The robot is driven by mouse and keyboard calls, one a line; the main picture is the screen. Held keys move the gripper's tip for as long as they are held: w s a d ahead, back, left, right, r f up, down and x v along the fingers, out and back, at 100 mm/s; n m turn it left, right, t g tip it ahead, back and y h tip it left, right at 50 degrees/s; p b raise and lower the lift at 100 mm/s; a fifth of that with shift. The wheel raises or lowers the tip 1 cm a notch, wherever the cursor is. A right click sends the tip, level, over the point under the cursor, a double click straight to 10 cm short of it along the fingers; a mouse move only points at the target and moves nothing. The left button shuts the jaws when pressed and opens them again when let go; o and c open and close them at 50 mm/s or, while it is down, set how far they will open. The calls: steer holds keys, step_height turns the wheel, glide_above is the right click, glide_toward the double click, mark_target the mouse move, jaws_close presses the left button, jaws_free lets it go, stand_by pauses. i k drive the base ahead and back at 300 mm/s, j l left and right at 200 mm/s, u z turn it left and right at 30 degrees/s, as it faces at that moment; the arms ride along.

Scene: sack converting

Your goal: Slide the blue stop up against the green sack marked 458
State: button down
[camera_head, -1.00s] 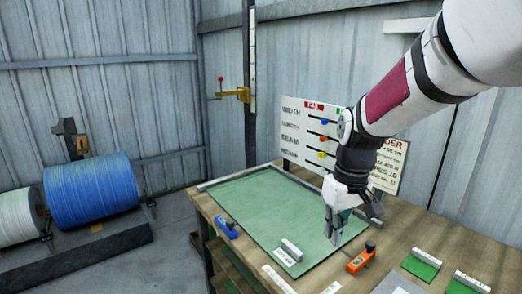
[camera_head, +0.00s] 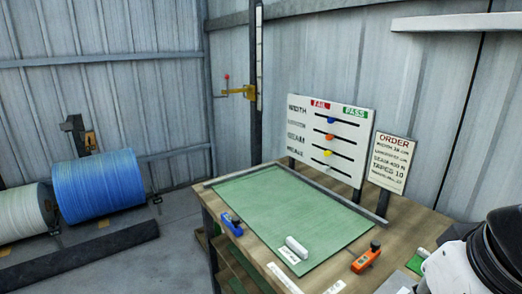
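The blue stop (camera_head: 231,224), a small blue block with a dark knob, sits on the table along the left edge of a large flat green sheet (camera_head: 262,207). I take this sheet to be the green sack. A white label (camera_head: 289,256) lies at its near edge, too small to read as 458. The stop is close beside the sheet's edge; I cannot tell whether they touch. My gripper's fingers are out of the picture; only white and black parts of my arm show at the lower right.
Grey rails border the sheet's far sides. A slider board (camera_head: 324,140) and an order sign (camera_head: 391,162) stand behind. A small green piece (camera_head: 416,263) lies at right.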

mark_target(233, 223)
steer(key=i+j, duration=0.25)
steer(key=j, duration=0.15)
steer(key=i+j, duration=0.25)
steer(key=j, duration=0.2)
steer(key=i+j+u, duration=0.1)
steer(key=j, duration=0.3)
steer(key=i, duration=0.1)
